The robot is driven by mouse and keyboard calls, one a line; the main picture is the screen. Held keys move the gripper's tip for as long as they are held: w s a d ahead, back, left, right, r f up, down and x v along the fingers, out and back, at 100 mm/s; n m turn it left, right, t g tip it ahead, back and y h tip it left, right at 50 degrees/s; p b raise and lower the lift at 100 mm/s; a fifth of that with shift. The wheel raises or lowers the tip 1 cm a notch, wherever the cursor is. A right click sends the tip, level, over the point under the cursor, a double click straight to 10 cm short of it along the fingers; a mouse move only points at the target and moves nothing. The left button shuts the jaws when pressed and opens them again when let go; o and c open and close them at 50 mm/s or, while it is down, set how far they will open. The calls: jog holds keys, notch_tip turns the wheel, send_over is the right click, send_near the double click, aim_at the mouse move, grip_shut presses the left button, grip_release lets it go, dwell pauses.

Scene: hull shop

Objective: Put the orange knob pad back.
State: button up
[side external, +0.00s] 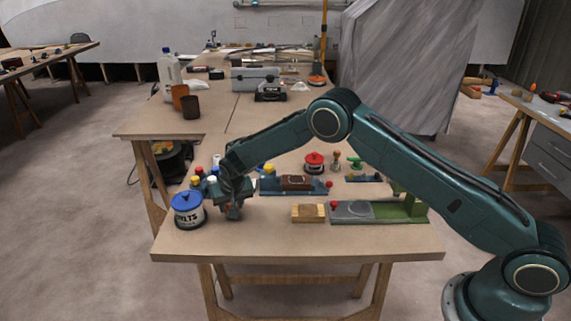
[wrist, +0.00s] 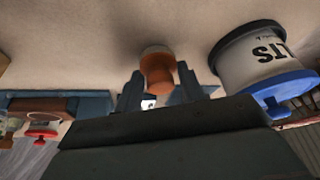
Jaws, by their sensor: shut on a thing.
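In the wrist view, an orange round-topped piece (wrist: 157,68), which looks like the knob pad, sits between the fingertips of my gripper (wrist: 158,88). The fingers are closed on it, one on each side. A small white patch shows between the fingers below it. In the side view, my gripper (side external: 233,212) is low over the near left part of the bench, just right of the white tin with a blue lid. The pad is mostly hidden by the gripper there, and I cannot tell whether it touches the bench.
The blue-lidded tin (side external: 188,210) is close beside my gripper. A blue tray (side external: 268,186) with a brown block stands behind to the right. A wooden block (side external: 308,213) and a grey-green board (side external: 352,210) lie right. A red-lidded tin (side external: 315,163) stands farther back. The bench's front strip is clear.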

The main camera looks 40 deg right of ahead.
jog(key=shift+f, duration=0.35)
jog(key=shift+f, duration=0.15)
jog(key=o, duration=0.9)
jog(key=shift+o, duration=0.2)
jog(key=shift+r, duration=0.2)
jog(key=v, duration=1.2)
jog(key=shift+r, duration=0.1)
